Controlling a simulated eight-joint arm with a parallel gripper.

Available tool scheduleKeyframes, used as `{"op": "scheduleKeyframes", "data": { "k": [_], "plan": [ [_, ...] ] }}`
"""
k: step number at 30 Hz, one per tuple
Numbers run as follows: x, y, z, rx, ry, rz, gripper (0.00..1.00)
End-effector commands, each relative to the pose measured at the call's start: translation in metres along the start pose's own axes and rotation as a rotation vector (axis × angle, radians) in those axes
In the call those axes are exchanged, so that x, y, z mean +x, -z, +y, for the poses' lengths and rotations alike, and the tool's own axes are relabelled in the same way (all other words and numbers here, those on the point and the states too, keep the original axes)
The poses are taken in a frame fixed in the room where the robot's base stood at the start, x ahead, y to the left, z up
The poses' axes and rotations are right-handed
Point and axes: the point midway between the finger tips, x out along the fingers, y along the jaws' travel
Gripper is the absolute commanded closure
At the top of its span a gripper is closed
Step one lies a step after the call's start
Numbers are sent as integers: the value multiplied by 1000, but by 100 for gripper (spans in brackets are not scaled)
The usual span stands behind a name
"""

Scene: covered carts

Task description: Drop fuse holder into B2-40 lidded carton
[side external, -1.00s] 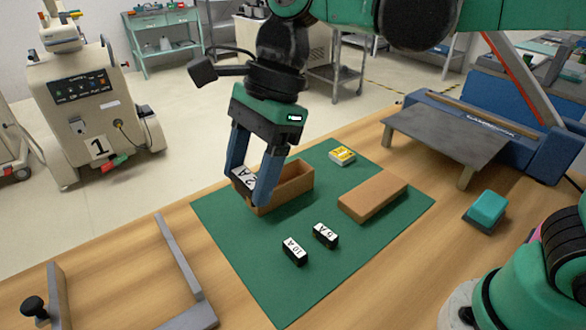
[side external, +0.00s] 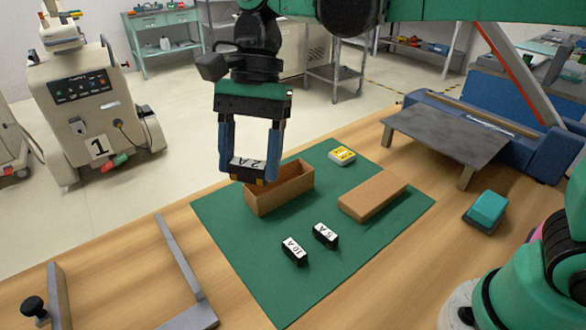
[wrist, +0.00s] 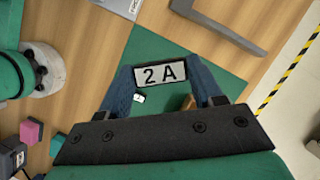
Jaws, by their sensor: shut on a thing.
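My gripper (side external: 250,172) is shut on a fuse holder (side external: 246,163), a dark block with a white "2A" label. The wrist view shows the label between the two blue fingers (wrist: 160,76). The carton (side external: 282,190) is an open-topped brown box on the green mat. The held holder is raised, in line with the box's left end in the side view; its exact height and overlap are hard to tell. The brown lid (side external: 373,200) lies flat on the mat, off the box and to its right. The box's inside floor is hidden.
Two fuse holders, "10A" (side external: 294,251) and "5A" (side external: 326,235), sit on the green mat (side external: 262,270) in front of the box. A yellow-and-white item (side external: 342,155) lies behind. A grey metal platform (side external: 446,136), a teal block (side external: 487,208) and a grey bracket (side external: 184,270) surround the mat.

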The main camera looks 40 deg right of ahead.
Motion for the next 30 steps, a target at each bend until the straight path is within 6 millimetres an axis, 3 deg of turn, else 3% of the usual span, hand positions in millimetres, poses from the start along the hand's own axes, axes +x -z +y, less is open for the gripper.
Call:
{"op": "scheduleKeyframes", "data": {
  "k": [10, 30],
  "plan": [
    [6, 43, -14, -877, -370, 1, 91],
    [13, 120, -21, -2553, -1067, 8, 91]
  ]
}}
